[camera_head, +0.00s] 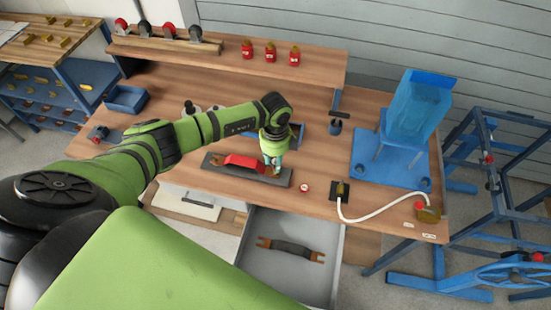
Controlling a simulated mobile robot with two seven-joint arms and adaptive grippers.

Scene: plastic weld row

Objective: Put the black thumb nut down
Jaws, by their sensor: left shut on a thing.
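My left gripper (272,165) points down over the right end of a long dark plate (222,170) near the table's front edge. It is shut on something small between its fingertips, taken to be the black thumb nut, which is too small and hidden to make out. A red bridge-shaped part (245,161) with tan ends lies on the dark plate, just left of the fingertips. I cannot tell whether the fingertips touch the plate. My right gripper is not in view.
Below the table edge, an open drawer (264,227) holds a dark strap (291,247) with brown ends. A small red-and-white round item (305,187) and a white hose (375,219) lie right of the plate.

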